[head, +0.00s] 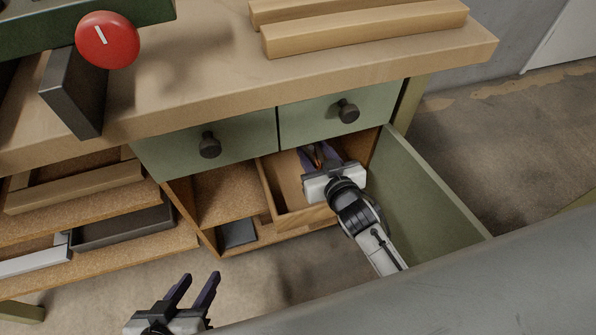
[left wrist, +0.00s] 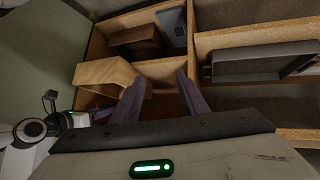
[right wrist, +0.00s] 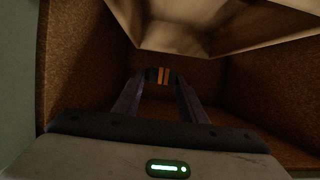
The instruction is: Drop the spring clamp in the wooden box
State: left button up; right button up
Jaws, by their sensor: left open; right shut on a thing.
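The spring clamp (head: 317,159), orange and dark, is between the fingertips of my right gripper (head: 318,157), inside the open cupboard. The right wrist view shows the clamp (right wrist: 158,76) pinched there, small and mostly hidden. The wooden box (head: 306,218) is pale and open-topped, on the cupboard floor, partly covered by my right gripper. It also shows in the right wrist view (right wrist: 185,38), past the fingertips. I cannot tell whether the clamp is over the box's opening or behind it. My left gripper (head: 194,284) is open and empty, out in front of the bench.
A green door (head: 430,188) stands open right of my right arm. Two drawers with dark knobs (head: 209,145) close off the space above. Left shelves hold a dark tray (head: 125,226) and wooden pieces. A grey block (head: 238,233) lies left of the box.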

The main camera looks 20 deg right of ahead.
notch_tip(320, 180, down, 4)
jog(key=b, duration=0.3)
jog(key=shift+s+r, duration=0.1)
jog(key=shift+s, duration=0.05)
pick_arm(q)
jog(key=shift+w+d+f+m+g+h+b, duration=0.35)
jog(key=shift+d+f+g, duration=0.2)
jog(key=shift+d+f, duration=0.25)
jog(key=shift+w+d+f+m+g+h+b, duration=0.15)
jog(key=shift+w+d+f+m+g+b, duration=0.1)
jog(key=shift+d+f+m+g+b, duration=0.45)
pick_arm(e)
jog(key=shift+f, duration=0.55)
pick_arm(q)
jog(key=shift+n, duration=0.25)
pick_arm(e)
jog(key=o, duration=1.2)
jog(key=shift+c, duration=0.2)
pick_arm(q)
jog(key=shift+p, duration=0.4)
